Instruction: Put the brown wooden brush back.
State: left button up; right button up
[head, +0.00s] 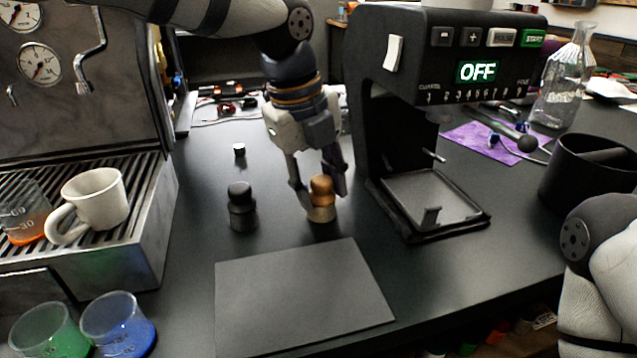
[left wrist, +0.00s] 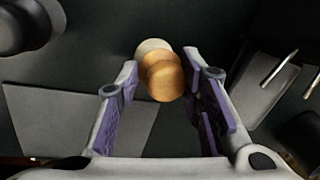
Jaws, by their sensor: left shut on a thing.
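The brown wooden brush (head: 320,186) is upright on the dark counter, or very close to it, behind the grey mat. It has a rounded knob on top and a paler base. My left gripper (head: 320,199) points down from above and is shut on the brush, with one finger on each side. In the left wrist view the brush (left wrist: 165,78) shows from above between the fingertips. Whether its base touches the counter is hard to tell. Part of my right arm is at the right edge; its gripper is out of view.
A dark tamper-like piece (head: 242,208) stands left of the brush, with a small black cap (head: 239,150) behind. The grey mat (head: 300,300) in front is bare. The black grinder (head: 395,130) stands close on the right, the espresso machine (head: 150,240) on the left.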

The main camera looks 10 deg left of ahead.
pick_arm(q)
jog(key=shift+f, duration=0.1)
jog(key=o, duration=1.1)
jog(key=v, duration=1.2)
